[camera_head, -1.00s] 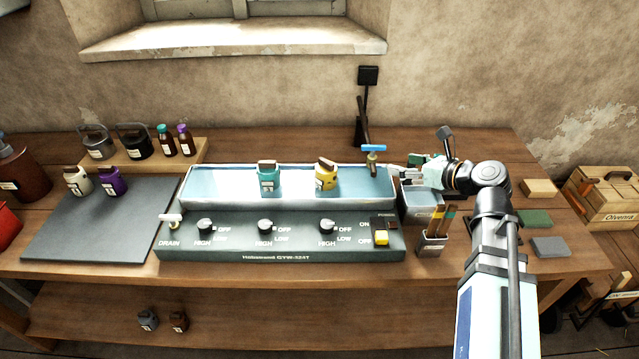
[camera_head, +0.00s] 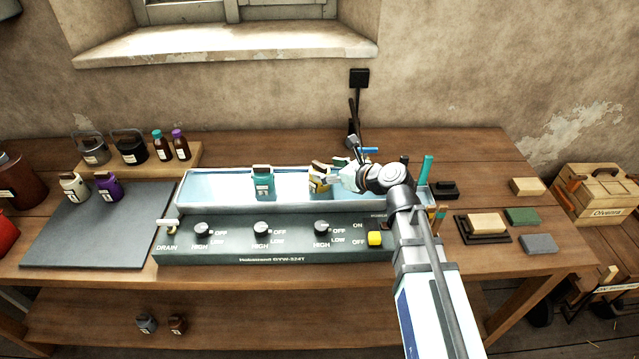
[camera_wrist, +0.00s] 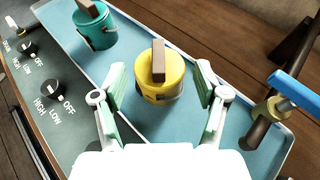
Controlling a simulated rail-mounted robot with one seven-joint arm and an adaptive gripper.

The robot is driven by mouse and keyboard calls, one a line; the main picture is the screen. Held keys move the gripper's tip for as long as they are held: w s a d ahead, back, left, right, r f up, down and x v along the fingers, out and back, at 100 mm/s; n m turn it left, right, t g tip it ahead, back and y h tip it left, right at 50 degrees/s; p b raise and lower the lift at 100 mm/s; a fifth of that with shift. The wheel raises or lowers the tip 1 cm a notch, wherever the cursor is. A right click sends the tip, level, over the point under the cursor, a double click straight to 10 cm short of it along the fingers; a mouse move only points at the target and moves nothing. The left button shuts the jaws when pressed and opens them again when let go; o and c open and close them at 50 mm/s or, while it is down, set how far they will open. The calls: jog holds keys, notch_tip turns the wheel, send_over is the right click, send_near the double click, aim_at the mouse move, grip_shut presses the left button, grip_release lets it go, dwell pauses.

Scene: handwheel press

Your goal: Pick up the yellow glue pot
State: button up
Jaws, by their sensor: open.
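The yellow glue pot (camera_wrist: 162,78) stands upright in the blue-lined trough (camera_head: 222,188), with a brown block-like handle on top. My gripper (camera_wrist: 163,88) is open, with one pale green finger on each side of the pot in the wrist view. I cannot tell whether either finger touches it. Nothing shows as lifted.
A teal pot (camera_head: 263,181) stands in the trough to the left. A blue-handled tap (camera_wrist: 268,108) is close on the right. The dark control panel (camera_head: 290,245) with knobs runs along the front. Several pots and bottles stand further left.

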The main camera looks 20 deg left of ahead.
aim_at(315, 167)
jog(key=shift+p+x, duration=1.05)
jog(key=shift+x, duration=2.1)
grip_shut()
